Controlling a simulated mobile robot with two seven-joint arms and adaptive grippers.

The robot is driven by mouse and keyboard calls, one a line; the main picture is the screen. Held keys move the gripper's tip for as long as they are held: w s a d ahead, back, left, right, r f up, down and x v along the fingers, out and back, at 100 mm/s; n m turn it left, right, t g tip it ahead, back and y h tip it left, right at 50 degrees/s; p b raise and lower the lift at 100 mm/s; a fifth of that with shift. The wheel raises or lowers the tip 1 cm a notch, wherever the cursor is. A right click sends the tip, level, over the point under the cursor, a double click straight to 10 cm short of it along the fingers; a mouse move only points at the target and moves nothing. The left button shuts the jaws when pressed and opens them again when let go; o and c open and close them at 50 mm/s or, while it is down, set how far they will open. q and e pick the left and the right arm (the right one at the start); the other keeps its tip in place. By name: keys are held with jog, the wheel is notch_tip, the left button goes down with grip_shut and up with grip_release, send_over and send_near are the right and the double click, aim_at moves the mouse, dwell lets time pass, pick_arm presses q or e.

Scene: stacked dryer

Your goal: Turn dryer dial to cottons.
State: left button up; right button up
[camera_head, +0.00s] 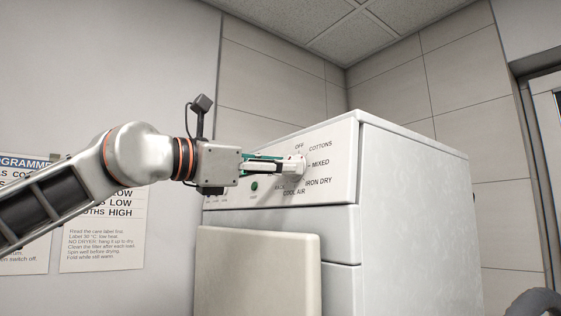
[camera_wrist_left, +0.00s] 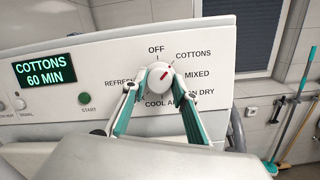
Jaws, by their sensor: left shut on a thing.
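The dial (camera_wrist_left: 160,77) is a round white knob with a red mark on the dryer's control panel (camera_wrist_left: 215,50). Its red mark points up and right, toward the word COTTONS. The green display (camera_wrist_left: 44,69) reads COTTONS 60 MIN. My left gripper (camera_head: 284,167) reaches the panel from the left and is shut on the dial, which it partly hides in the head view. In the left wrist view its teal-lined fingers (camera_wrist_left: 157,88) lie on both sides of the dial. My right gripper is not in view.
A green START button (camera_head: 254,186) sits left of and below the dial. A pale door panel (camera_head: 258,275) stands in front of the dryer (camera_head: 415,215) below. Posters (camera_head: 103,235) hang on the left wall. A broom (camera_wrist_left: 301,105) stands at the right in the wrist view.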

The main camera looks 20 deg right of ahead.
pick_arm(q)
jog(key=o, duration=1.1)
jog(key=v, duration=1.2)
jog(key=shift+f, duration=0.1)
